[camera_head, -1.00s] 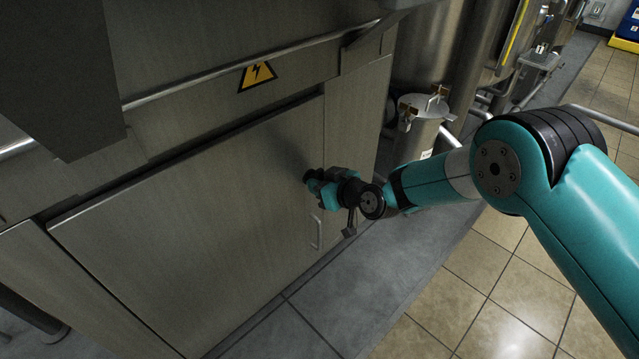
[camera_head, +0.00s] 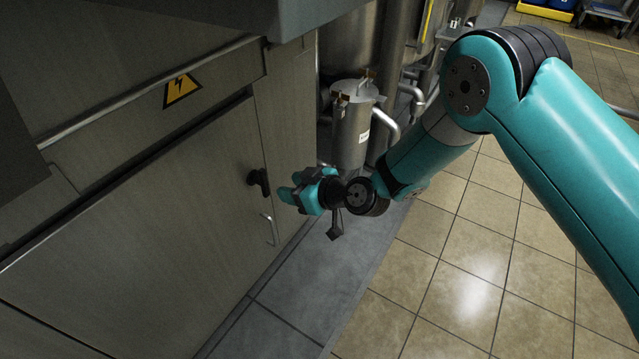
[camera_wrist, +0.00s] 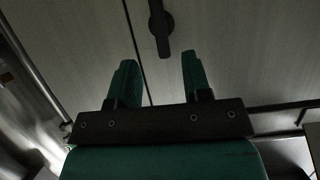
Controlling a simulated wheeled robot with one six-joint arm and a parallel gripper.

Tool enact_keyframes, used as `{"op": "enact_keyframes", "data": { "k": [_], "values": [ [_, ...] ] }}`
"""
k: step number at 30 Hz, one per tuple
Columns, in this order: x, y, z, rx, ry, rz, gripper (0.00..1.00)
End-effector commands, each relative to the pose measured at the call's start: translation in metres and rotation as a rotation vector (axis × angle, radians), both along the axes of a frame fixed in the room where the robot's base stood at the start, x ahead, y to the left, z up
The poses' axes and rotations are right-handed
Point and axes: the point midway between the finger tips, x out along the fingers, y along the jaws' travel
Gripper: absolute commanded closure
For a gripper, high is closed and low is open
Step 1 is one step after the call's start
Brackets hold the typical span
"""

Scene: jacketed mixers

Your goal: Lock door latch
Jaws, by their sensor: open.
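The door latch (camera_head: 259,181) is a small black handle on the grey metal cabinet door (camera_head: 190,205), near the door's right edge. In the wrist view the latch (camera_wrist: 161,30) is a dark bar with a round hub, pointing toward the gripper and lying just beyond and between the fingertips. My gripper (camera_head: 283,190) has teal fingers and is right of the latch, apart from it. In the wrist view my gripper (camera_wrist: 158,62) is open with nothing between its fingers. The door looks closed, with a thin seam beside the latch.
A metal pull handle (camera_head: 270,229) sits below the latch. A horizontal rail (camera_head: 150,92) runs along the cabinet above the door, near a yellow warning sign (camera_head: 181,89). A steel vessel (camera_head: 352,125) with pipes stands behind my gripper. Tiled floor (camera_head: 440,270) is clear at the right.

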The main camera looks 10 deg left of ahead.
Motion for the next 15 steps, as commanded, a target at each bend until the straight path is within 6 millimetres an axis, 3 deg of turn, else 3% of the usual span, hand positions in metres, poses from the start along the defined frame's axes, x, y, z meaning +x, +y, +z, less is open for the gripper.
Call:
{"op": "enact_keyframes", "data": {
  "k": [6,15],
  "values": [
    [-0.017,-0.043,0.020,0.000,0.004,-0.005,0.55],
    [-0.026,-0.065,0.029,0.000,0.000,0.000,0.55]
  ]
}}
